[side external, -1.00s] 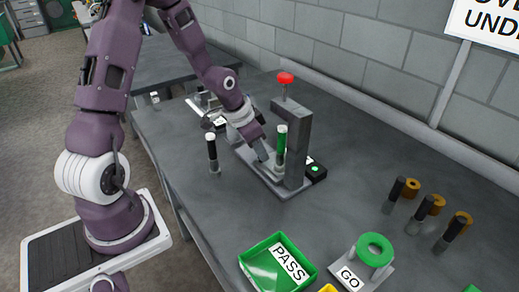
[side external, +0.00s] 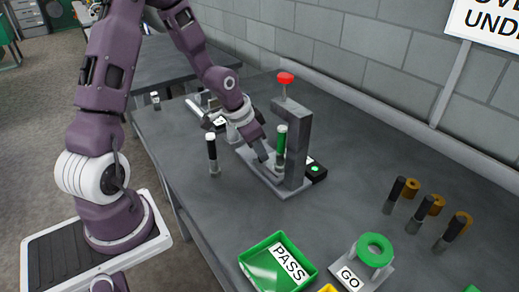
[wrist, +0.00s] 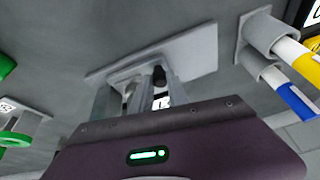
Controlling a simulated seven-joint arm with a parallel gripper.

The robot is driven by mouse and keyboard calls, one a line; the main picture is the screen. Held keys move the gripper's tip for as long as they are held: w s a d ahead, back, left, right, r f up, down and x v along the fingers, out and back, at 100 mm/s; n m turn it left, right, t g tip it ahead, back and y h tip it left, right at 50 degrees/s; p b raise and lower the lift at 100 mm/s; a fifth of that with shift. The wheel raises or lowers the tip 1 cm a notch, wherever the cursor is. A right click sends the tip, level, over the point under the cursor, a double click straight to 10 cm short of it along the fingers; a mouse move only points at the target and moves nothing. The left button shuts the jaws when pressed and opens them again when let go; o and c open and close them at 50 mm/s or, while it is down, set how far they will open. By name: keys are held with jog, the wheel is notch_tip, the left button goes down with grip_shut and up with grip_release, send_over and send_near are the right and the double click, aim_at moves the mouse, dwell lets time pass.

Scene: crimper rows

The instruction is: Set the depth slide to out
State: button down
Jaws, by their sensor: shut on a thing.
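The grey press (side external: 297,140) stands upright on the table with a red knob (side external: 285,77) on top and a flat base plate (side external: 287,189). A green cylinder (side external: 280,142) with a white top stands beside its post. My gripper (side external: 270,163) is low over the base, next to the cylinder, tilted down. In the wrist view, my gripper (wrist: 138,92) is shut around a small part with a black knob (wrist: 159,75), above a grey plate (wrist: 195,55). This part appears to be the depth slide; the fingers hide most of it. Its setting cannot be read.
A black box (side external: 316,171) with a green light is right of the post. A green PASS tray (side external: 252,276) and a GO stand with a green ring (side external: 374,249) are in front. Several dark pegs stand at right.

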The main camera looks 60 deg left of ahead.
jog(key=a, duration=0.9)
jog(key=shift+w+a, duration=0.1)
jog(key=c, duration=1.5)
grip_release()
jog(key=shift+a, duration=0.1)
jog(key=shift+o, duration=1)
jog(key=shift+r, duration=0.1)
jog(key=v, duration=0.7)
